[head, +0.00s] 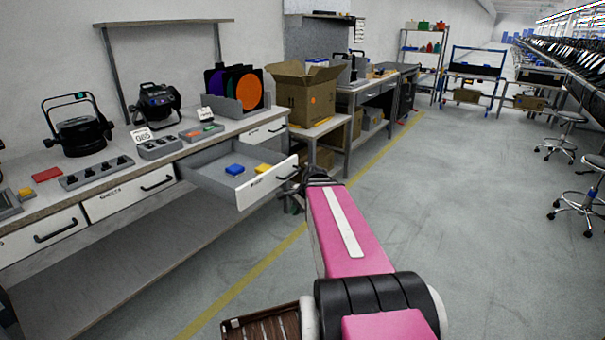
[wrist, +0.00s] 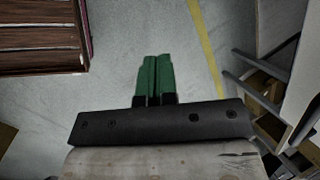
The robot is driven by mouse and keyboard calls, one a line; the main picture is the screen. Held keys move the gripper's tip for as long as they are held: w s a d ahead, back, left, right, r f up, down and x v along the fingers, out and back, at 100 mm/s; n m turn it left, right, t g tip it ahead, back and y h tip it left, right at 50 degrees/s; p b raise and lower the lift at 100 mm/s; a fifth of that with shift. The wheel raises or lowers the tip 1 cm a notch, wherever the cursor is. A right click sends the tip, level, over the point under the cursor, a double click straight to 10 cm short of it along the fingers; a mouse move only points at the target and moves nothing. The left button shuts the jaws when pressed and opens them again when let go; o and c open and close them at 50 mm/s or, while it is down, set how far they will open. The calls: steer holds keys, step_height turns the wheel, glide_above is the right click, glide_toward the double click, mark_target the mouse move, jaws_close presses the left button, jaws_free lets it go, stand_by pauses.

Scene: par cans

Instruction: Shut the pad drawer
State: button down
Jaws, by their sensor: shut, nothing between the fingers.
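The pad drawer (head: 262,187) is pulled well out from under the bench, with its white front and dark handle facing the aisle. A blue pad (head: 234,169) and a yellow pad (head: 263,168) lie inside it. My pink arm reaches forward to the right end of the drawer front in the head view. My gripper there is dark, small and partly hidden by the arm, and I cannot tell whether it touches the drawer. In the wrist view my gripper (wrist: 155,80) has its green fingers shut together and empty, over the floor. The drawer is not clearly seen there.
The bench top (head: 110,153) holds stage lamps, colour filters and small boxes. A closed drawer (head: 128,196) lies left of the open one. An open cardboard box (head: 304,92) stands on a low table to the right. The floor (head: 440,190) to the right is clear.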

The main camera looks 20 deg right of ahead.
steer(key=w+d+r+m+t+y, duration=0.1)
steer(key=w+d+r+m+t, duration=0.2)
steer(key=d+r+m, duration=0.35)
steer(key=w+d+r+m+t+y, duration=0.1)
steer(key=w+d+r+m+t, duration=0.1)
steer(key=d+r+m, duration=0.5)
steer(key=w+r+x, duration=0.1)
steer(key=r+x, duration=0.1)
steer(key=x, duration=1)
steer(key=shift+w+a+f+m, duration=0.2)
steer(key=shift+w+a+m, duration=0.25)
steer(key=shift+w, duration=0.1)
glide_toward(238, 159)
steer(key=w+a, duration=0.1)
steer(key=w, duration=0.1)
steer(key=w+a+f, duration=0.1)
steer(key=w+a, duration=0.2)
steer(key=w, duration=0.1)
steer(key=shift+a+f, duration=0.2)
steer(key=shift+f, duration=0.15)
steer(key=shift+w+a, duration=0.15)
steer(key=shift+w, duration=0.1)
